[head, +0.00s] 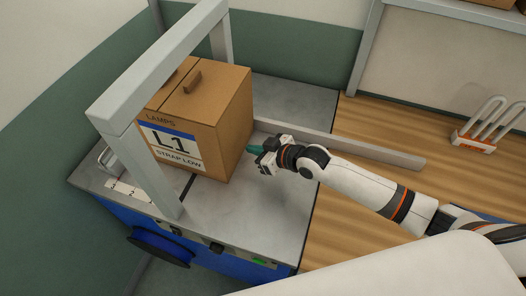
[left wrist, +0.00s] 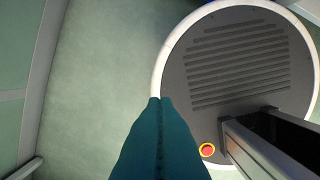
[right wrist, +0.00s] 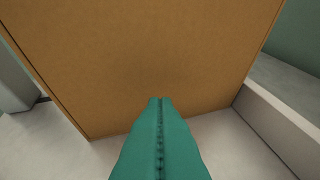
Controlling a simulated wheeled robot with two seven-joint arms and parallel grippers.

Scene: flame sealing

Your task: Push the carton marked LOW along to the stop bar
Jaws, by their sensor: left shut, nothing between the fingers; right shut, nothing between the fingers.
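The brown carton (head: 205,115), labelled L1 STRAP LOW, stands upright on the grey machine top, partly behind and beneath a grey arch. My right gripper (head: 254,150) is shut and empty at the carton's right face. In the right wrist view its teal fingertips (right wrist: 160,101) point at the plain carton face (right wrist: 150,50); I cannot tell whether they touch. My left gripper (left wrist: 160,100) is shut and empty in the left wrist view, above the floor, and is outside the head view. I cannot identify a stop bar with certainty.
The grey arch (head: 160,75) spans the machine top (head: 235,215). A long grey bar (head: 345,143) runs behind my right gripper from beside the carton onto the wooden table (head: 335,215). The machine top's near right area is clear.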

